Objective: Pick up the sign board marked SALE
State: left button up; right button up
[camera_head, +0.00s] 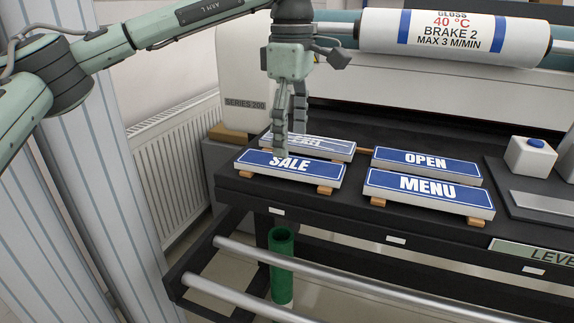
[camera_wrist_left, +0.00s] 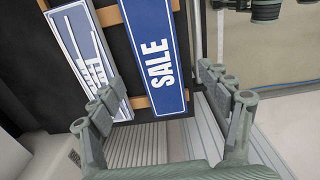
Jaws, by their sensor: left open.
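The SALE sign board (camera_head: 302,167) is a blue plate with white letters on a pale board. It lies on small wooden blocks at the left front of the black table. In the left wrist view the SALE board (camera_wrist_left: 158,58) runs upward from between the fingers' sides. My left gripper (camera_head: 290,140) points down over the SALE board's left half, open and empty. In the left wrist view its fingers (camera_wrist_left: 158,85) are spread wide, one to each side of the board. Whether a finger touches the board I cannot tell. My right gripper is not in view.
Another blue-and-white sign (camera_head: 325,147) lies close behind, its lettering partly hidden by my gripper. The OPEN sign (camera_head: 455,164) and MENU sign (camera_head: 455,191) lie to the right. A printed roll (camera_head: 455,33) hangs above at the back. Metal rails (camera_head: 370,272) and a green tube (camera_head: 282,265) are below.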

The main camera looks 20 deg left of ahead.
aim_at(292, 163)
pick_arm(q)
notch_tip(292, 163, down, 4)
jog(key=shift+w+f, duration=0.1)
jog(key=shift+f, duration=0.1)
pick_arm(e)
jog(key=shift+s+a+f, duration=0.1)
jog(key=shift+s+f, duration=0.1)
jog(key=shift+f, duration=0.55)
pick_arm(q)
jog(key=shift+c, duration=0.4)
jog(key=c, duration=1.2)
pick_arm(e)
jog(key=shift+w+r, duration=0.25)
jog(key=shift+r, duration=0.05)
